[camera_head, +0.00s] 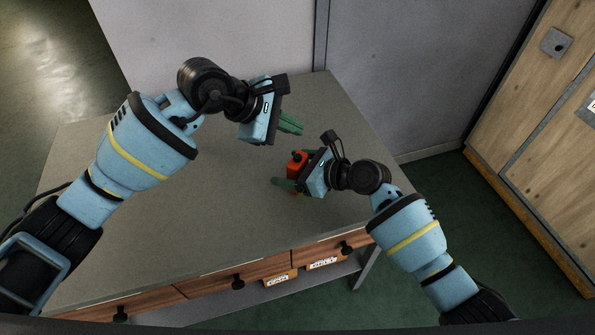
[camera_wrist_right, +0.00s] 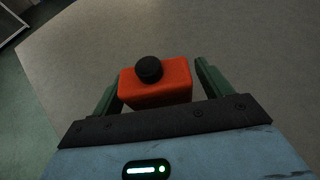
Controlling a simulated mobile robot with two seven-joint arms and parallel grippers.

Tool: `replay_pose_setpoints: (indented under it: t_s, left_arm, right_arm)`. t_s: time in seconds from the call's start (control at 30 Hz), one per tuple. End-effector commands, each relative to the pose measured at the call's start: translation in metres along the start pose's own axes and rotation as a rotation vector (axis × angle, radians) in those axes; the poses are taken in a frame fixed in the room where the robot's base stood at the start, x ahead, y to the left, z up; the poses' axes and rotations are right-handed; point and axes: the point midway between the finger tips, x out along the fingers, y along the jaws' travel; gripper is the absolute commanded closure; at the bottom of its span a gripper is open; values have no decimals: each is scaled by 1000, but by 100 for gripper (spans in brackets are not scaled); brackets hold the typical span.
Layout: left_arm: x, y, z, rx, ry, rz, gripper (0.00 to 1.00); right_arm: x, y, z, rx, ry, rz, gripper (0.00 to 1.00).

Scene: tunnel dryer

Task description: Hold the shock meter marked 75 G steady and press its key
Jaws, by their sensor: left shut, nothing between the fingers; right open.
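The shock meter (camera_head: 297,164) is a small orange-red box with a round black key (camera_wrist_right: 149,69) on top. It stands on the grey table; its 75 G marking cannot be read in these views. My right gripper (camera_head: 288,171) is open around the meter. In the right wrist view the meter (camera_wrist_right: 157,90) lies between the green fingers, with a gap on the right side and the left finger close to it. My left gripper (camera_head: 291,124) is shut and empty, above the table and beyond the meter, apart from it.
The grey table top (camera_head: 190,215) is otherwise clear, with much free room at left. A grey wall stands behind. Wooden cabinets (camera_head: 535,110) stand at right.

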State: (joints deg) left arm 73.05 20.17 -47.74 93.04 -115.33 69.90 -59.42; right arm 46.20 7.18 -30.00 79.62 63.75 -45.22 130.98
Motion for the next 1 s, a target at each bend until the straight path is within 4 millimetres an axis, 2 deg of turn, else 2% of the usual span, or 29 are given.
replay_pose_setpoints:
  t_s: [0.17, 0.4, 0.6, 0.8, 1.0]
  left_arm:
    - [0, 0, 0, 0, 0, 0, 100]
    - [0, 0, 0, 0, 0, 0, 100]
    - [0, 0, 0, 0, 0, 0, 100]
    - [0, 0, 0, 0, 0, 0, 100]
    - [0, 0, 0, 0, 0, 0, 100]
  right_arm:
    - [-22, 0, -1, -2, 1, -2, 22]
    - [-68, 0, -1, -2, 0, -2, 22]
    - [-100, 0, -1, -2, 1, -2, 22]
    - [-115, 0, 0, 0, 0, -1, 22]
    - [-117, 0, 0, 0, 0, -1, 22]
